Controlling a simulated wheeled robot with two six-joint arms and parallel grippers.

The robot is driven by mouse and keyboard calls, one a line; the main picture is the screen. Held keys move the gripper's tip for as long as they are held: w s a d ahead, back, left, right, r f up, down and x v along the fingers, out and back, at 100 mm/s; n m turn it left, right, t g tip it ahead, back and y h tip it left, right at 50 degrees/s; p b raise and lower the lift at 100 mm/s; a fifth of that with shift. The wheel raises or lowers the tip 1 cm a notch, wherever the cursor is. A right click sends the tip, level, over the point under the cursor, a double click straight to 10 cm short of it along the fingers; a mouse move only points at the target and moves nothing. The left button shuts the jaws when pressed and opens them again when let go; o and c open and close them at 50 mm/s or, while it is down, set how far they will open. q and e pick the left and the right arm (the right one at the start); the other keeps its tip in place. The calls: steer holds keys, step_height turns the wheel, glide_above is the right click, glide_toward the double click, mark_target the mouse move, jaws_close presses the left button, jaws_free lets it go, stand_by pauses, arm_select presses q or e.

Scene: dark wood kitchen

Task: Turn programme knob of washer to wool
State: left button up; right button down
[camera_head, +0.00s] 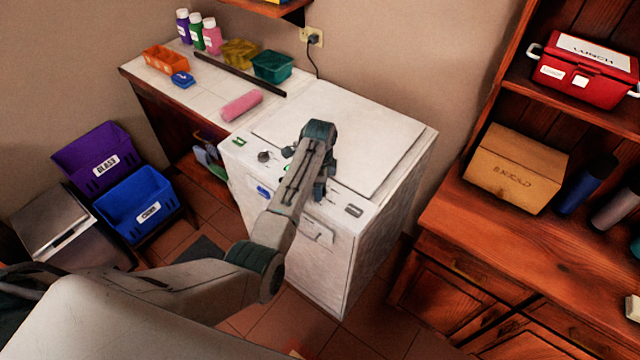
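The white washer (376,205) stands against the wall in the middle, with its controls along the front top edge. A small dark round knob (264,156) shows on the left part of its panel. I cannot read any programme marks or tell where a knob points. My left arm reaches in from the left, and its wrist is over the middle of the panel, right of this knob. The wrist hides part of the panel. My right gripper is not in view.
Left of the washer, a counter (215,92) holds bottles, an orange basket (166,60), a teal box (273,67) and a pink roll (241,106). Purple (95,160) and blue (138,203) bins stand at left. A wooden cabinet (480,240) is at right.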

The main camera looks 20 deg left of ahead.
arm_select(q)
steer(key=shift+r, duration=0.3)
step_height(320, 180, up, 10)
steer(key=b, duration=0.2)
steer(key=shift+b, duration=0.4)
